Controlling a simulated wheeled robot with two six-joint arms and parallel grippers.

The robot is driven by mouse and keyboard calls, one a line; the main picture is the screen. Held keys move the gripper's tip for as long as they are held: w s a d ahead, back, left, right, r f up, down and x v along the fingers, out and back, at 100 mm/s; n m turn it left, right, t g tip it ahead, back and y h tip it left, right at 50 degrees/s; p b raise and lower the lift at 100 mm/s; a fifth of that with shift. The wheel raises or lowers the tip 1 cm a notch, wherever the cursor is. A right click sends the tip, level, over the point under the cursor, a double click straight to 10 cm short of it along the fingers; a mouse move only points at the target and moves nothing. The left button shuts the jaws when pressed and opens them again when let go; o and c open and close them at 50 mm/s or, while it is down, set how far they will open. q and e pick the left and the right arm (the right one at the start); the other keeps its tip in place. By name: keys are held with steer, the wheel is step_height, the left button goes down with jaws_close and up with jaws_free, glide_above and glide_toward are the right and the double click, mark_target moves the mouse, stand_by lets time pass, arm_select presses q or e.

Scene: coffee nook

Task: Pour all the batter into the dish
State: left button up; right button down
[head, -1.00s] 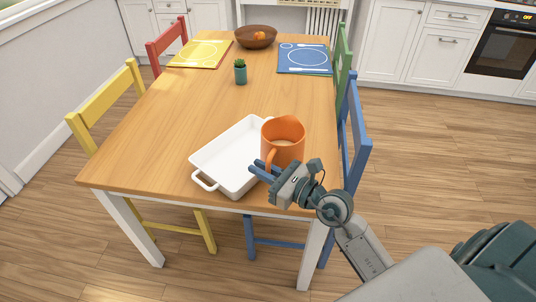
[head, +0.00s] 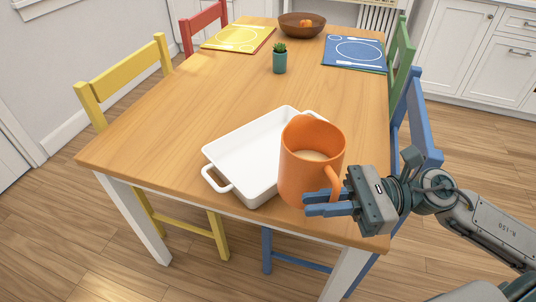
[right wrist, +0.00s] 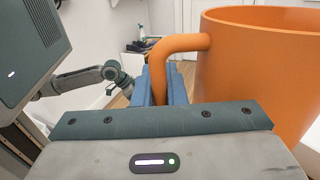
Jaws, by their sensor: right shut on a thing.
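My right gripper (head: 316,204) is shut on the handle of an orange jug (head: 299,180). The jug is about upright, and pale batter (head: 312,156) shows inside it. In the right wrist view the jug (right wrist: 265,60) fills the right side, its handle between the blue fingers (right wrist: 160,88). A white rectangular dish (head: 222,157) with end handles stands on the table, left of and behind the jug in the head view. The jug hides its right part. The visible inside of the dish looks empty.
The wooden table (head: 178,120) has free room left of the dish. A small potted cactus (head: 280,62), a brown fruit bowl (head: 290,32), a yellow placemat (head: 222,42) and a blue placemat (head: 345,58) lie farther back. A blue chair (head: 420,125) stands close to my right arm.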

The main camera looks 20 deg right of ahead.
mark_target(313, 167)
steer(key=r, duration=0.1)
steer(key=r+m+g+b, duration=0.1)
steer(key=w+r+m+b, duration=0.1)
steer(key=shift+w+a+r+g, duration=0.1)
steer(key=shift+a+r+g, duration=0.15)
steer(key=shift+g, duration=0.05)
steer(key=shift+w+r, duration=0.15)
steer(key=shift+r, duration=0.25)
steer(key=shift+w+r+m+p, duration=0.2)
steer(key=shift+m+p, duration=0.1)
steer(key=shift+m, duration=0.1)
steer(key=shift+w+r+p, duration=0.1)
steer(key=shift+r+p, duration=0.1)
steer(key=shift+p, duration=0.1)
steer(key=shift+r, duration=0.1)
steer(key=shift+f, duration=0.2)
steer(key=shift+w, duration=0.75)
arm_select(q)
steer(key=shift+w+d+r+t, duration=0.15)
steer(key=shift+w+r, duration=0.05)
steer(key=shift+r, duration=0.45)
steer(key=shift+w+d+r+t, duration=0.15)
steer(key=shift+r, duration=0.5)
arm_select(e)
steer(key=shift+w+a, duration=0.2)
steer(key=shift+w, duration=1.15)
